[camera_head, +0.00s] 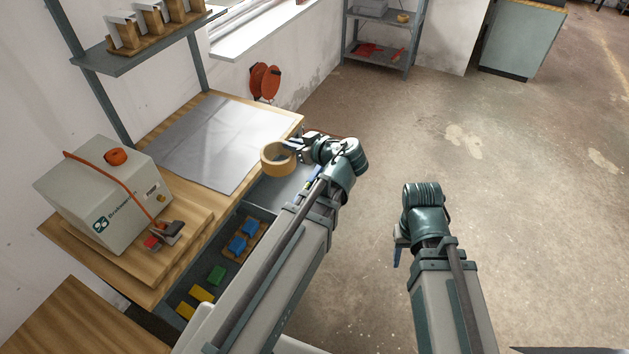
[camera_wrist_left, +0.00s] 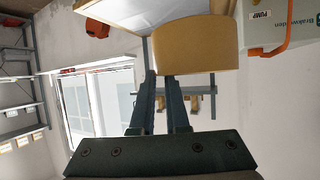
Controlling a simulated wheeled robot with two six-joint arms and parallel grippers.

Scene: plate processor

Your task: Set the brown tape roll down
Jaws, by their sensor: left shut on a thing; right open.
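The brown tape roll (camera_head: 268,163) is a tan ring near the right end of the workbench, in front of the grey sheet. My left gripper (camera_head: 290,149) is shut on its wall. In the left wrist view the roll (camera_wrist_left: 197,46) fills the top middle, and the fingers (camera_wrist_left: 162,78) reach its lower left edge. I cannot tell whether the roll touches the surface below it. My right gripper (camera_head: 399,247) is open and empty over bare floor; its fingers are partly hidden by the wrist.
A grey sheet (camera_head: 200,140) covers the back of the bench. A grey machine (camera_head: 90,195) with an orange hose stands at left. An open drawer (camera_head: 262,212) holds blue, green and yellow blocks. A shelf (camera_head: 150,52) hangs above. The floor at right is clear.

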